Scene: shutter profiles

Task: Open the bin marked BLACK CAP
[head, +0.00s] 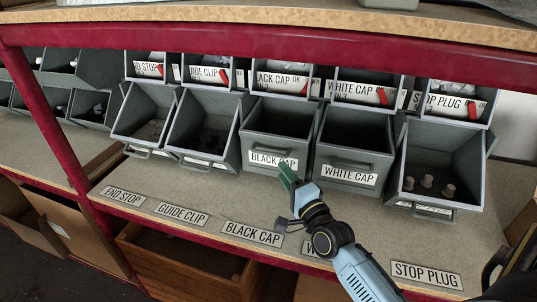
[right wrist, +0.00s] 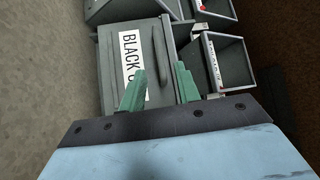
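The grey bin marked BLACK CAP (head: 279,135) stands in the middle of the lower row, more upright than the tilted bins beside it. Its front carries a white label (head: 273,161) and a bar handle. In the right wrist view the bin front (right wrist: 115,70) shows with the label and the handle (right wrist: 153,75). My right gripper (head: 288,177) is at the bin's front, over the right end of the label. Its green fingers (right wrist: 160,88) are apart, with the handle between them. Whether they touch the handle I cannot tell. My left gripper is not in view.
The WHITE CAP bin (head: 347,177) is close on the right; the STOP PLUG bin (head: 433,208) is tilted out with several plugs. The GUIDE CLIP bin (head: 201,165) is tilted out on the left. Smaller bins sit above under a red rail (head: 300,43).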

